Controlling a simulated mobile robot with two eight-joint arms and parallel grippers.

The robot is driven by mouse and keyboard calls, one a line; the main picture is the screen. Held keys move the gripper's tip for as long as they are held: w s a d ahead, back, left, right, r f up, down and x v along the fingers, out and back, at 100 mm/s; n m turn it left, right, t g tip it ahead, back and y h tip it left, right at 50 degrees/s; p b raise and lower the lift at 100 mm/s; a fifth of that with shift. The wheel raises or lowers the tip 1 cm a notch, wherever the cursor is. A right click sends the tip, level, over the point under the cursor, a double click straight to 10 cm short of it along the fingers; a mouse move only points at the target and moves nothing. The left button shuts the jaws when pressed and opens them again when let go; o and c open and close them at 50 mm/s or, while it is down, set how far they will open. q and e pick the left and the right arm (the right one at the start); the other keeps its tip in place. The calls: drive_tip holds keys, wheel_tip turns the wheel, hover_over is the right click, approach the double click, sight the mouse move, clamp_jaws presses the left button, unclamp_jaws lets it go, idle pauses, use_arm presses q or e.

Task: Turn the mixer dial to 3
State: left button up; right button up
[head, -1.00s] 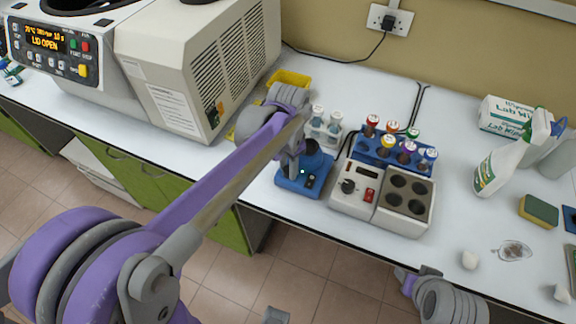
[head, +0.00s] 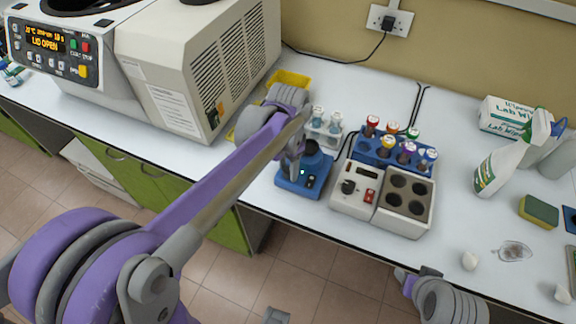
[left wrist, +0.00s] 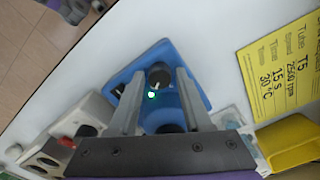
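The mixer (head: 296,187) is a small blue device with a black cup on top, standing near the table's front edge. In the left wrist view the mixer (left wrist: 190,92) lies below my left gripper. Its dark round dial (left wrist: 159,76) shows between the fingertips, beside a lit green light. My left gripper (left wrist: 158,73) is open, one finger on each side of the dial; I cannot tell whether either touches it. In the head view my left gripper (head: 291,165) partly covers the mixer. The dial's setting is not readable. Part of my right arm shows at the bottom; its fingers are not clear.
A heating block (head: 383,200) with its own black knob stands right of the mixer. Behind are a blue rack (head: 392,158) of capped tubes and a white rack (head: 324,133) with bottles. A large centrifuge (head: 190,70) and a yellow tray (head: 288,79) are to the left.

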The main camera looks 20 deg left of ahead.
sight(288, 170)
use_arm(q)
wheel_tip(288, 170, up, 11)
drive_tip(key=shift+p, duration=0.4)
drive_tip(key=shift+f, duration=0.1)
idle(0.3)
drive_tip(key=s+f+n+t, duration=0.5)
drive_tip(key=s+f, duration=0.7)
drive_tip(key=s, duration=0.3)
drive_tip(key=shift+s+a+f+n, duration=0.15)
drive_tip(key=shift+s+f+n, duration=0.05)
drive_tip(key=shift+n, duration=0.6)
